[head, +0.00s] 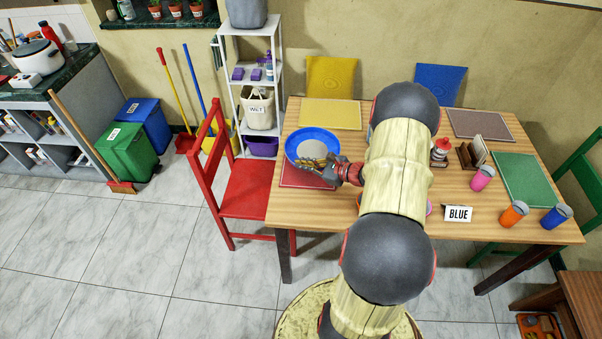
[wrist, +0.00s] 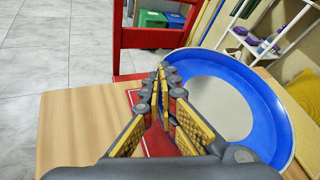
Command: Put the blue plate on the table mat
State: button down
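The blue plate (head: 330,140), with a pale grey centre, is over the left end of the table, partly covering the red table mat (head: 290,178). My gripper (head: 306,161) is at the plate's near right side in the head view. In the wrist view its fingers (wrist: 161,75) come together at the rim of the plate (wrist: 265,115) and look shut on it; the right finger hides part of the rim. Some of the red mat (wrist: 158,142) shows between the fingers. Whether the plate touches the mat or is slightly above it, I cannot tell.
Yellow (head: 330,114), brown (head: 480,124) and green (head: 523,180) mats lie on the table. A "BLUE" sign (head: 457,213), several cups and a napkin holder stand to the right. A red chair (head: 243,185) is at the table's left. My arm hides the table's middle.

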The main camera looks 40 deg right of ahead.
jog(key=b, duration=0.2)
send_over(301, 177)
notch_tip(301, 177, down, 6)
jog(key=shift+w+r, duration=0.15)
jog(key=shift+r, duration=0.1)
jog(key=shift+f+b, duration=0.4)
jog(key=shift+f, duration=1.05)
jog(key=shift+f, duration=0.15)
jog(key=c, duration=2.1)
grip_release()
jog(key=shift+o, duration=0.3)
